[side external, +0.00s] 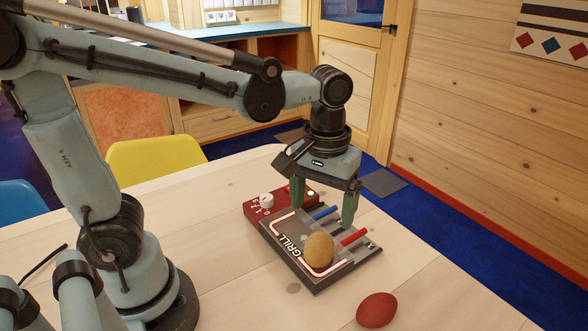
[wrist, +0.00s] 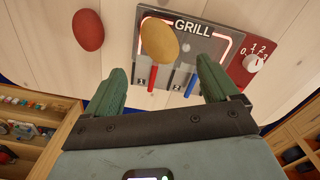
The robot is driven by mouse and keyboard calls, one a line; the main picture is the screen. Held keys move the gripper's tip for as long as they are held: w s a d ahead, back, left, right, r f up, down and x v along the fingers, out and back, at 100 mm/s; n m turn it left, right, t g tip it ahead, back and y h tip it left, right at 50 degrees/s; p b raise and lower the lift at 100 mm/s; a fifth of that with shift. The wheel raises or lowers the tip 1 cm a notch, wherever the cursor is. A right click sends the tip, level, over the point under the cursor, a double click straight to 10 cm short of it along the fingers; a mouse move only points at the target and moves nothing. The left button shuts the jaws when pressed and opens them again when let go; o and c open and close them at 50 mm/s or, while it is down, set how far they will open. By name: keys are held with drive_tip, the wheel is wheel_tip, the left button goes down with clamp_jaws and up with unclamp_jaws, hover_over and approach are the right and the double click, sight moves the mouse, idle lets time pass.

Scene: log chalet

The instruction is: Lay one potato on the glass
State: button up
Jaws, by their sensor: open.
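A yellow-brown potato (side external: 319,250) lies on the dark plate marked GRILL (side external: 286,258), inside its lit outline; it also shows in the wrist view (wrist: 159,40). A reddish, potato-shaped thing (side external: 377,310) lies on the bare table in front of the grill, and at upper left in the wrist view (wrist: 88,30). My gripper (side external: 323,212) is open and empty, pointing down over the far side of the grill, beyond the yellow-brown potato. In the wrist view its green fingers (wrist: 162,68) are spread, with the grill's blue and red bars between them. Nothing is labelled as glass.
A red control box (side external: 267,203) with a white knob adjoins the grill. A red bar (side external: 354,237) and a blue bar (side external: 324,213) lie at the grill's far side. A yellow chair (side external: 150,157) stands behind the table. The table (side external: 210,235) left of the grill is clear.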

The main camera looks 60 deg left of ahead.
drive_tip(key=s+a+m+t, duration=0.1)
drive_tip(key=a+m+t, duration=0.4)
drive_tip(key=a+t, duration=0.2)
idle(0.6)
